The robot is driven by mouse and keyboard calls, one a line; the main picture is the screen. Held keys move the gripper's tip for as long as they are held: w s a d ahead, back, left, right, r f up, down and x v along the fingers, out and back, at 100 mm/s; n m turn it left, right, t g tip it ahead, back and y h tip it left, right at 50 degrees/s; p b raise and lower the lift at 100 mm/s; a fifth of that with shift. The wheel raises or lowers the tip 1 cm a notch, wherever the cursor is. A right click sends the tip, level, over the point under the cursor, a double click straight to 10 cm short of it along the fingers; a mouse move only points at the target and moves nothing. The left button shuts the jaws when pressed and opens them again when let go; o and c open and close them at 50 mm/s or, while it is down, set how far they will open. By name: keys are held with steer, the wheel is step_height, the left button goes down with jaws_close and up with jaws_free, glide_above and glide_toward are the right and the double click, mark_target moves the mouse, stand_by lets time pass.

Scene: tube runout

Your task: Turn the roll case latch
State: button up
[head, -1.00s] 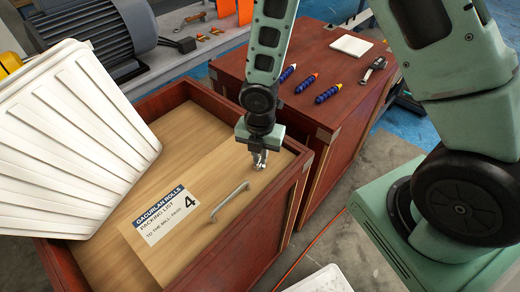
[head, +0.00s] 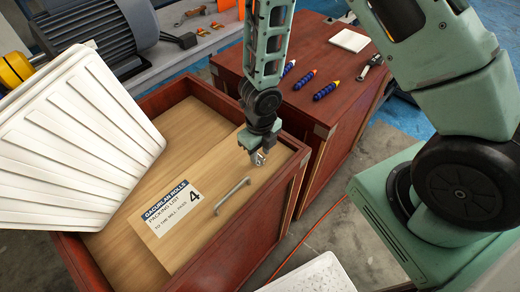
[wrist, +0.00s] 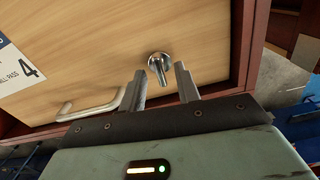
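The roll case (head: 285,205) is a reddish-brown box with a pale wooden lid (head: 205,140). The lid carries a packing list label marked 4 (head: 168,208) and a grey handle (head: 232,196). In the wrist view, the metal latch (wrist: 158,64) has a round base and a short lever pointing towards my gripper. My gripper (wrist: 161,76) is open, with one finger on each side of the lever and gaps visible between. In the head view my gripper (head: 258,158) points down near the lid's right end and largely hides the latch.
A white ribbed bin (head: 75,140) overlaps the case's left side. A second reddish case (head: 300,105) behind bears several blue tubes, a white pad (head: 349,40) and a metal tool (head: 371,66). A motor (head: 100,30) stands on the grey bench.

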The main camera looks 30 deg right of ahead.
steer(key=shift+r+p, duration=2.9)
steer(key=shift+r, duration=0.05)
steer(key=shift+r, duration=0.35)
step_height(320, 180, up, 17)
steer(key=p, duration=0.6)
steer(key=shift+p, duration=0.35)
steer(key=shift+f, duration=0.15)
steer(key=s+a+m+b, duration=0.3)
steer(key=s+m+b, duration=0.4)
steer(key=m, duration=0.9)
steer(key=s+a+r+m+b, duration=0.1)
steer(key=s+a+m+b, duration=0.2)
steer(key=s+m+b, duration=0.4)
steer(key=s+m, duration=0.3)
steer(key=m, duration=0.5)
steer(key=shift+a+r+m+y, duration=0.2)
steer(key=shift+m+y, duration=0.1)
steer(key=shift+m, duration=0.1)
